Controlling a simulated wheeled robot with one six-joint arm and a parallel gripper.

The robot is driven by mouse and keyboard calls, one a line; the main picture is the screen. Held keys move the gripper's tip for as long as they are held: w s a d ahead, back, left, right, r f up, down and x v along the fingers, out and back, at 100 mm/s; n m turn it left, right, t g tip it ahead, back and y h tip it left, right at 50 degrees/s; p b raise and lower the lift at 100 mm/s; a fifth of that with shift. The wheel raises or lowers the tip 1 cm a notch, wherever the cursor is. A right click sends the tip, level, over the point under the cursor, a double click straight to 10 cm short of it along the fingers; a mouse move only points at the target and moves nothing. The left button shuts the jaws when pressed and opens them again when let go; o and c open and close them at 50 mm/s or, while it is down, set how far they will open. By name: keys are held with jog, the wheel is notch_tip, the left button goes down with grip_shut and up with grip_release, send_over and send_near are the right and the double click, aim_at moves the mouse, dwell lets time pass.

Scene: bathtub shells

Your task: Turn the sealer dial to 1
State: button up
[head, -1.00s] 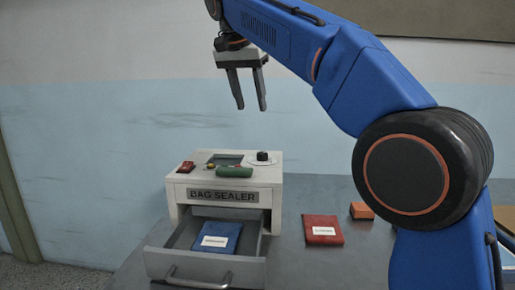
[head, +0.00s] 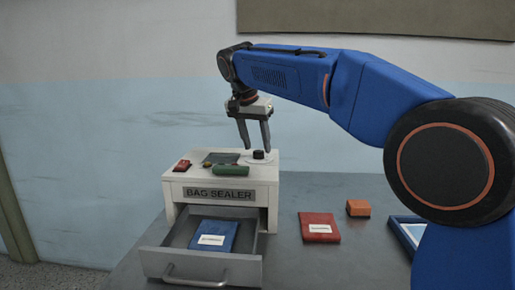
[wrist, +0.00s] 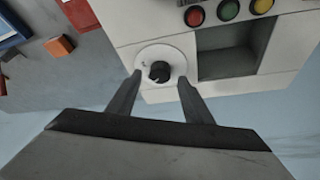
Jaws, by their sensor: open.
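The sealer dial is a black knob (head: 259,155) on a round white plate, on top of the white bag sealer (head: 172,188) at its right side. In the wrist view the knob (wrist: 160,71) sits between and just beyond my fingertips, on its white disc (wrist: 177,60). The disc bears a small mark at its upper left that I cannot read for certain. My gripper (head: 257,149) points down over the dial with its fingers apart, one on each side of the knob. It also shows in the wrist view (wrist: 160,76), open and empty. I cannot tell whether a finger touches the plate.
A red packet (head: 319,228) and an orange block (head: 358,208) lie right.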

jog(key=shift+x, duration=1)
jog(key=c, duration=1.1)
jog(key=shift+o, duration=0.2)
jog(key=n, duration=0.2)
jog(key=n+y, duration=0.2)
jog(key=n, duration=0.1)
jog(key=shift+d+n, duration=0.3)
jog(key=n+y, duration=0.2)
jog(key=n, duration=0.4)
jog(key=shift+d, duration=0.1)
jog(key=shift+y, duration=0.3)
